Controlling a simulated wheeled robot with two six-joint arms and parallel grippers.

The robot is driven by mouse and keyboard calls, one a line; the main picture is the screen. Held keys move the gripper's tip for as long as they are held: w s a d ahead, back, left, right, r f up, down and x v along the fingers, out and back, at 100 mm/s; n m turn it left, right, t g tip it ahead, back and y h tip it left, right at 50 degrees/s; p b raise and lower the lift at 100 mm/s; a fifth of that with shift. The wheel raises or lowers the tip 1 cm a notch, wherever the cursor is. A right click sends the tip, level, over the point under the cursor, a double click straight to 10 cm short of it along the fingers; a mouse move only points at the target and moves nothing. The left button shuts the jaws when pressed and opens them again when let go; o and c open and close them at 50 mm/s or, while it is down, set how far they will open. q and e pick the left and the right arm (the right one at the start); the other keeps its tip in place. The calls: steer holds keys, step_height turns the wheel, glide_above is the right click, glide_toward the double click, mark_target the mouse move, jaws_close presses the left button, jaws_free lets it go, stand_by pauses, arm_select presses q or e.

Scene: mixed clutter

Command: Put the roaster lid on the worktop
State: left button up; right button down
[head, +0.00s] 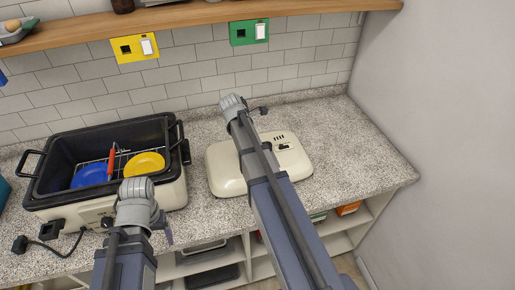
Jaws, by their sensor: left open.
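The roaster lid (226,170) is a cream, rounded slab with a dark handle. It lies flat on the speckled worktop (350,150), right of the roaster (110,207). My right arm crosses in front of the lid and hides part of it. My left gripper (166,236) shows only as a small dark part beside my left wrist, in front of the roaster's right end; it is open, with nothing seen in it. My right gripper (262,110) is mostly hidden behind its wrist, beyond the lid near the back wall. Its fingers are too small to read.
The open roaster holds a blue plate (90,175), a yellow plate (146,163) and a red-handled item (111,162). A plug (48,231) and cord lie at its front. A wooden shelf (180,17) runs above. The worktop's right end is clear.

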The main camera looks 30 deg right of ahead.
steer(key=shift+f, duration=0.2)
steer(key=c, duration=0.8)
jaws_free()
steer(key=shift+r, duration=0.1)
steer(key=shift+o, duration=0.2)
steer(key=shift+a+r+p, duration=0.1)
steer(key=shift+r+p, duration=0.25)
steer(key=shift+r, duration=0.15)
steer(key=p+v, duration=1)
steer(key=v, duration=0.1)
steer(key=shift+a+r, duration=0.15)
steer(key=shift+a, duration=0.05)
